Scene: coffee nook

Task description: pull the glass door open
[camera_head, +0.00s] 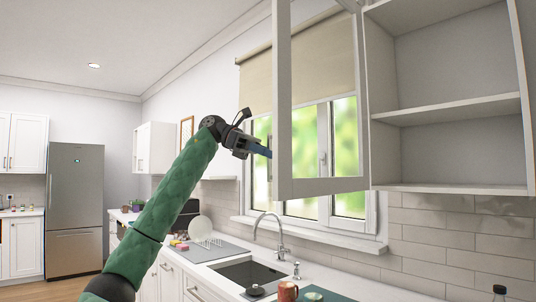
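The glass door (284,110) has a pale frame and a clear pane, with the window visible through it. It hangs swung out from the left side of the upper cabinet (447,108), whose shelves show bare. My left gripper (265,151) is at the left edge of the door frame, with its blue fingers pointing toward the door. The fingertips are close to the handle side of the frame. I cannot tell whether they touch it or hold the handle. My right gripper is out of view.
Below are a sink (248,273), a faucet (275,232), a brown mug (288,291) and a dark bottle (499,293). A dish rack with a plate (200,228) stands further left. A fridge (75,208) is at the far left.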

